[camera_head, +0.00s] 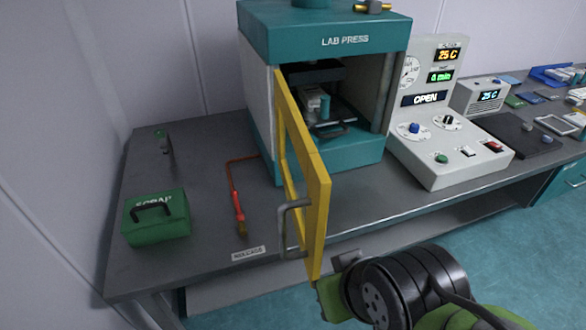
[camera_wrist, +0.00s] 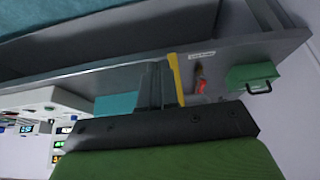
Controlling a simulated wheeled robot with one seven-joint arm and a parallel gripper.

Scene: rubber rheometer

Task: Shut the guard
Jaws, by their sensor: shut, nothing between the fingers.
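The yellow guard (camera_head: 317,195) of the lab press (camera_head: 320,22) stands swung open, sticking out toward the front of the bench. The press chamber behind it is exposed. A grey bar handle (camera_head: 287,228) is on the guard's left face. In the wrist view my gripper's closed fingers (camera_wrist: 156,84) appear beside the yellow guard edge (camera_wrist: 176,80). I cannot tell whether they touch.
A green box (camera_head: 157,218) and a red-handled tool (camera_head: 238,212) lie on the bench left of the guard. A control panel (camera_head: 447,150) reading OPEN stands right of the press. The floor in front of the bench is clear.

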